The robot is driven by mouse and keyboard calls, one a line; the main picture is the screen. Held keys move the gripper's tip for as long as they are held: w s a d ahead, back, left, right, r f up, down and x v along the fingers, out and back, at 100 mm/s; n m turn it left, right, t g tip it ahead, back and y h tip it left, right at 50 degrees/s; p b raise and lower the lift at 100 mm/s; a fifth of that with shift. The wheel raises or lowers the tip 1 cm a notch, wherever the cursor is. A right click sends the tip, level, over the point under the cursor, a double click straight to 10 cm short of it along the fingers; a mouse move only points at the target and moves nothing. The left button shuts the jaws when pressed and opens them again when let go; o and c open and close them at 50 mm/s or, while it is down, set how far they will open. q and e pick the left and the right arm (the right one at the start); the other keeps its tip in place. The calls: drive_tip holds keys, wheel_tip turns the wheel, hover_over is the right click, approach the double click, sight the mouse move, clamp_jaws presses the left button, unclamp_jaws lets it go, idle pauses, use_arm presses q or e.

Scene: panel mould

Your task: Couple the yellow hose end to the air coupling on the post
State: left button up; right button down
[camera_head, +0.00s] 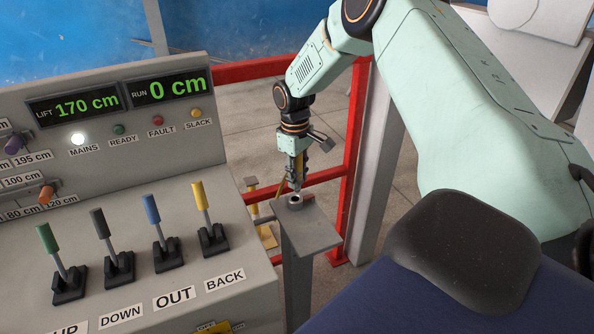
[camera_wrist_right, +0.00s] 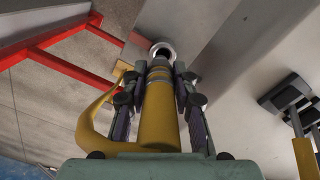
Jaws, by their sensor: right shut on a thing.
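My right gripper (camera_head: 297,178) points down and is shut on the yellow hose end (camera_wrist_right: 158,118). In the wrist view the gripper's fingers (camera_wrist_right: 160,80) close on both sides of the hose end, and the hose bends away to the left. In the head view a pale metal tip shows below the fingers. The air coupling (camera_head: 295,202) is a short grey ring with a dark opening on the plate topping the post (camera_head: 297,280). The ring also shows in the wrist view (camera_wrist_right: 162,48), just beyond the fingertips. The tip is at or just above the ring; I cannot tell whether they touch.
A grey control console (camera_head: 150,235) with several coloured levers stands left of the post. Red rails (camera_head: 352,150) stand behind the post. A yellow stand (camera_head: 266,236) is low behind it. Bare floor shows between the rails.

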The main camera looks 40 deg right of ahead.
drive_tip(key=shift+a+f, duration=0.15)
drive_tip(key=shift+f, duration=0.3)
drive_tip(key=shift+w+a+f, duration=0.25)
drive_tip(key=shift+w+a, duration=0.05)
drive_tip(key=shift+w, duration=0.05)
drive_tip(key=shift+s+d, duration=0.3)
drive_tip(key=shift+d, duration=0.05)
drive_tip(key=shift+w+a, duration=0.35)
drive_tip(key=shift+a, duration=0.05)
use_arm(q)
drive_tip(key=shift+w+a+f, duration=0.1)
drive_tip(key=shift+f, duration=0.2)
use_arm(e)
drive_tip(key=shift+s+d, duration=0.2)
use_arm(q)
drive_tip(key=shift+w+a, duration=0.15)
use_arm(e)
drive_tip(key=shift+w+a, duration=0.15)
use_arm(q)
drive_tip(key=shift+r, duration=0.1)
drive_tip(key=shift+r, duration=0.2)
use_arm(e)
drive_tip(key=shift+d, duration=0.25)
